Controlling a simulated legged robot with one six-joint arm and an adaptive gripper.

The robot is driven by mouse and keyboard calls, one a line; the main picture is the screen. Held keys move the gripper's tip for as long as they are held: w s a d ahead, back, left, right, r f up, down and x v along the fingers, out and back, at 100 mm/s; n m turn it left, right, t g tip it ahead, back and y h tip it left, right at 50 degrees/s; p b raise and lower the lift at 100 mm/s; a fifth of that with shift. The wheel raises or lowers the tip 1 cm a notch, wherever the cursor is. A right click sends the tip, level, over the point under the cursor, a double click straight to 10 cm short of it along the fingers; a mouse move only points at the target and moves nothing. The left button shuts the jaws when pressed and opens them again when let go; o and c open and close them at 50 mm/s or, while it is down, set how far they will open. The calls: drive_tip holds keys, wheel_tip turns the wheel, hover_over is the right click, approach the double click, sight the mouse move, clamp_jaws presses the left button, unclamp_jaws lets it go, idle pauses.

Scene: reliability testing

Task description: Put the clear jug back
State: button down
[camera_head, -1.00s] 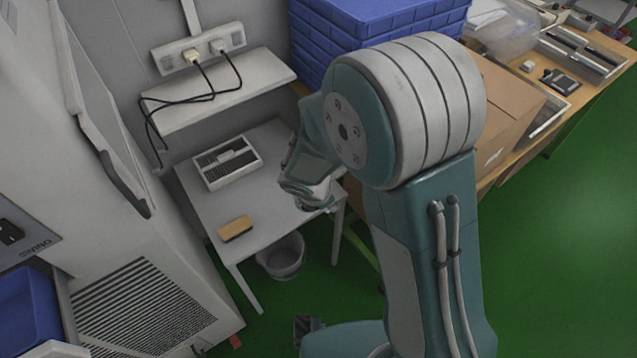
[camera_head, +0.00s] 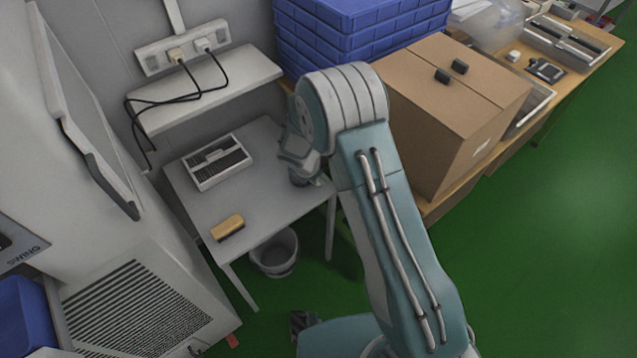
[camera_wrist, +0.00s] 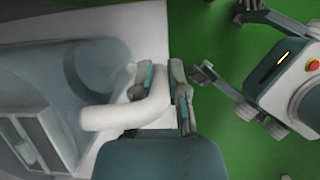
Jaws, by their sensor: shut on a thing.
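The clear jug (camera_wrist: 108,117) fills the left of the wrist view, with a see-through body and a pale, thick handle. My gripper (camera_wrist: 160,92) is shut on the handle in the wrist view, one finger on each side. In the head view my gripper (camera_head: 303,178) is over the right end of the small grey table (camera_head: 200,205). My arm hides most of the jug there. I cannot tell whether the jug touches the table top.
A white slotted tray (camera_head: 218,163) and a yellow-brown block (camera_head: 228,227) are on the table. A wall shelf (camera_head: 210,90) with cables is above it. A bin (camera_head: 275,255) stands below. Blue crates (camera_head: 360,40) and a cardboard box (camera_head: 450,110) are close on the right.

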sight(316, 182)
drive_tip(key=shift+f, duration=1.55)
drive_tip(key=c, duration=0.6)
unclamp_jaws()
drive_tip(key=shift+c, duration=0.2)
